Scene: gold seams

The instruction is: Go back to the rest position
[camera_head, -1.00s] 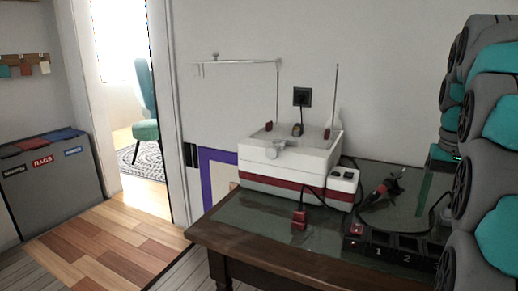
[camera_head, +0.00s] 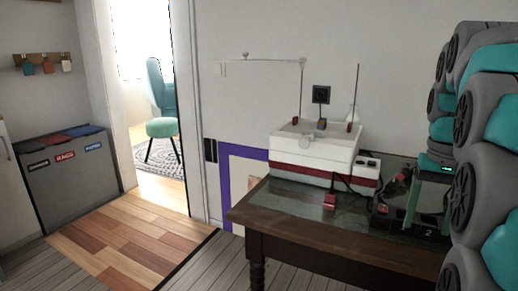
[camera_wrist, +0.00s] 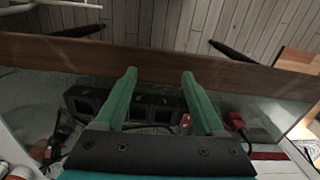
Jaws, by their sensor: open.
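My gripper (camera_wrist: 160,75) shows in the wrist view as two green fingers, spread apart with nothing held between them. Beneath them are the dark glassy table top and its wooden edge. In the head view my gripper (camera_head: 424,200) hangs at the right end of the table (camera_head: 330,243), below my grey and teal arm. It is partly in front of the things on the table there. I cannot tell the exact gap to the table top.
A white machine with a red band (camera_head: 313,160) stands on the table. A red plug (camera_head: 329,202) lies in front of it, and dark bins (camera_wrist: 87,103) lie under my gripper. A grey sorting bin (camera_head: 75,180) stands left. The wooden floor (camera_head: 130,245) is clear.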

